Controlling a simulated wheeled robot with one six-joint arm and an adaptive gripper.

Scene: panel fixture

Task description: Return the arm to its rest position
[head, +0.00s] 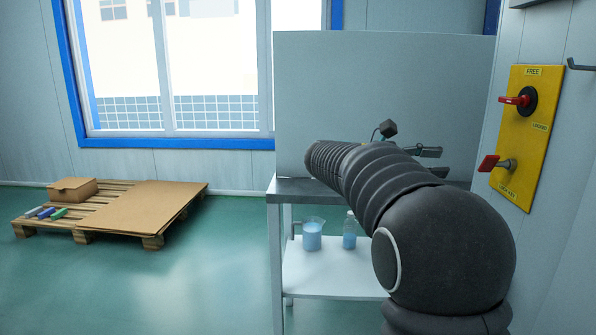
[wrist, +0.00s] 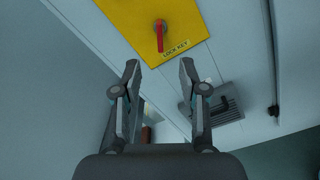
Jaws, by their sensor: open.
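My arm reaches forward from the lower right in the head view, over the metal table. My gripper (wrist: 158,75) is open and empty in the wrist view, its two fingers apart. In the head view, part of my gripper (head: 432,152) shows behind the arm, near the upright grey panel. The yellow panel (head: 526,130) is on the right wall, with a red rotary handle (head: 515,100) above and a red key-like lever (head: 489,163) below. In the wrist view, the yellow panel (wrist: 185,20) with a red lever (wrist: 160,38) lies beyond the fingertips, apart from them.
The table (head: 300,190) carries the grey panel (head: 385,90). A beaker (head: 312,235) and a bottle (head: 349,232) stand on its lower shelf. A pallet (head: 85,235) with a cardboard box (head: 72,190) and markers lies at the left. Green floor between is clear. A hook (head: 581,67) juts from the right wall.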

